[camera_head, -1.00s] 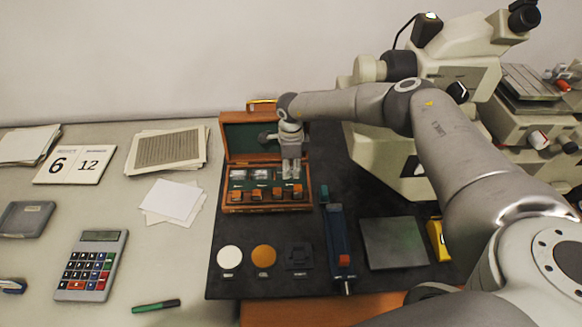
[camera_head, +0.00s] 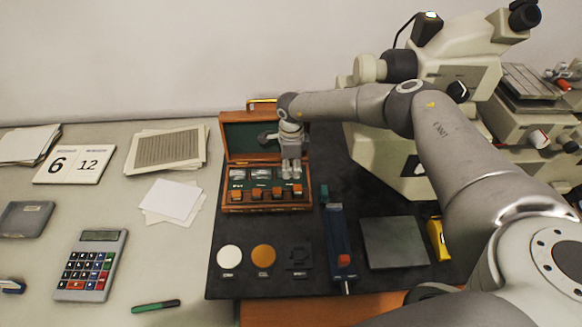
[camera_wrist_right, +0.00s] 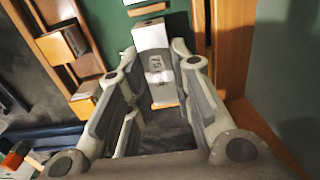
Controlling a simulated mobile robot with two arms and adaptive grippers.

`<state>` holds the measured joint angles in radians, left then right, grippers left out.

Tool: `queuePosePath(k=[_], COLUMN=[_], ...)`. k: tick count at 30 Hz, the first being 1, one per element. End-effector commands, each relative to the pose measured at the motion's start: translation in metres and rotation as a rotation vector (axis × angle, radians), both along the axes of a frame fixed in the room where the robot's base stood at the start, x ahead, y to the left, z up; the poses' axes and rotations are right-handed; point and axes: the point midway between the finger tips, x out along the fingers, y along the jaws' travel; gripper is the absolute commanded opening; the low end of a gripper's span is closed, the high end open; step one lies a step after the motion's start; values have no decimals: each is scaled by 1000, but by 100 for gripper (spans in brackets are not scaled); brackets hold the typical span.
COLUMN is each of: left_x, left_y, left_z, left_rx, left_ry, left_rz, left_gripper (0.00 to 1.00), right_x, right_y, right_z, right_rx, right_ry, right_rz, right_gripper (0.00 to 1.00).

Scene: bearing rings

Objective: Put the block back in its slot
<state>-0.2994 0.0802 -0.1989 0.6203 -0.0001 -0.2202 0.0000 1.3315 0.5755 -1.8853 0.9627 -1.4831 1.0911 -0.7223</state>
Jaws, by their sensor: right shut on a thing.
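The open wooden case (camera_head: 265,208) with a green lining stands on the black mat, its lid raised at the back. Small shiny metal blocks (camera_head: 260,174) sit in its back row. My right gripper (camera_head: 291,176) points down over the right end of that row. In the right wrist view, my right gripper (camera_wrist_right: 154,52) is shut on a metal block (camera_wrist_right: 158,68) with dark marks on its face. The block stands between the fingers. Its lower end and the slot under it are too hidden to tell whether it is seated. My left gripper is out of view.
Small wooden pieces (camera_head: 258,194) line the case's front. A white disc (camera_head: 230,258), an orange disc (camera_head: 264,257) and a blue tool (camera_head: 338,240) lie in front. A grey plate (camera_head: 394,243) is at right. A microscope (camera_head: 440,80) stands behind my right arm.

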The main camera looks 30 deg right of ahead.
Motion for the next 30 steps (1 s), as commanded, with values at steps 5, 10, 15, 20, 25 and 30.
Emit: queuePosePath(k=[5,10,15,20,25,30], left_x=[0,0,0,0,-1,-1], left_y=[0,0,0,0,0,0], left_z=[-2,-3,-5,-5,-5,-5], left_rx=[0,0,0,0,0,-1], left_ry=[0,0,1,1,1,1], left_rz=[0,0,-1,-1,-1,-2], left_gripper=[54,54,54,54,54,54], right_x=[0,0,0,0,0,0], right_y=[0,0,0,0,0,0], right_z=[-1,-3,-5,-5,-5,-5], right_rx=[0,0,0,0,0,0], right_ry=[-1,-1,-1,-1,0,-1], right_rz=[0,0,0,0,0,0], right_gripper=[0,0,0,30,46,46])
